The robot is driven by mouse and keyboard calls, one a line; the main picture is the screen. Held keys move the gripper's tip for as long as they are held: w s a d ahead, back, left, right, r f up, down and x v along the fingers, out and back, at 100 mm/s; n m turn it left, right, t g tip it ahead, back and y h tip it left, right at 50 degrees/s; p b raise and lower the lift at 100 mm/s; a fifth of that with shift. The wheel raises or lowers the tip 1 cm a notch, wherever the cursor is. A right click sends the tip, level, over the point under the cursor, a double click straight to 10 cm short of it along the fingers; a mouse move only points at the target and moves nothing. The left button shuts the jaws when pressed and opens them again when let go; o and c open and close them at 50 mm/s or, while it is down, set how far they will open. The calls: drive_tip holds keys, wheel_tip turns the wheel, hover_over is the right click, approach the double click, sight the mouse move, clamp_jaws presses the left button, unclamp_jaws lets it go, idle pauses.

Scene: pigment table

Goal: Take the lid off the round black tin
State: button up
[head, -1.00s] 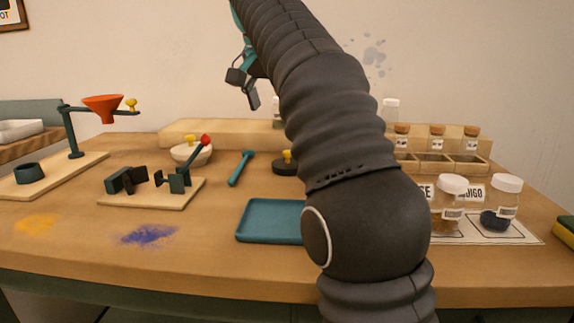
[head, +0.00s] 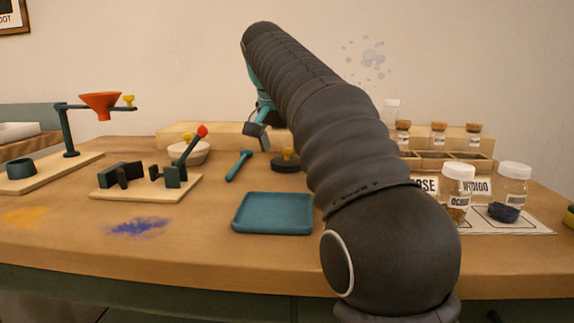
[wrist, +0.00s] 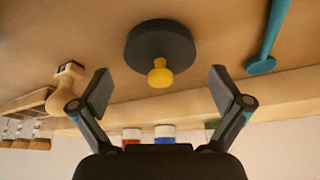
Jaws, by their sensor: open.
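The round black tin (head: 285,166) stands on the table behind the teal tray, with a yellow knob (head: 287,152) on its lid. In the wrist view the tin (wrist: 150,36) shows as a dark disc, with the yellow knob (wrist: 160,73) towards my gripper. The lid is on. My gripper (wrist: 160,90) is open and empty, its two fingers spread wide on either side of the knob's line and apart from it. In the head view my gripper (head: 258,136) is above and slightly left of the tin. My arm hides part of the table to the right.
A teal tray (head: 273,229) lies in front of the tin. A teal tool (head: 238,166) and a pale bowl (head: 190,153) are to its left. A lever stand (head: 145,194) stands further left. Jars (head: 458,190) stand at the right.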

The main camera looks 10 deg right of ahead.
drive_tip(key=c, duration=1.9)
drive_tip(key=shift+f, duration=0.1)
clamp_jaws()
